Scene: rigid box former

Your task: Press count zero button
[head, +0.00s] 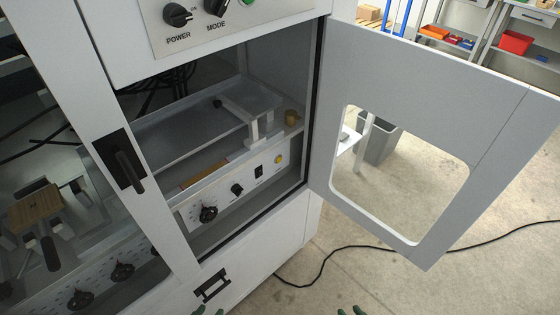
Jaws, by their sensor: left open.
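Inside the open machine compartment is a white control panel (225,195). The panel's lettering is too small to read, so I cannot tell which control is count zero. My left gripper (209,311) shows only its green fingertips at the bottom edge, apart, below the panel. My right gripper (349,311) also shows only two separate green tips at the bottom edge, right of the machine. Neither touches the panel.
The grey door (430,100) with its window stands swung open to the right of the compartment. A black door handle (125,160) is on the left frame. POWER (177,14) and MODE (216,6) knobs sit above. A black cable (330,256) lies on the floor.

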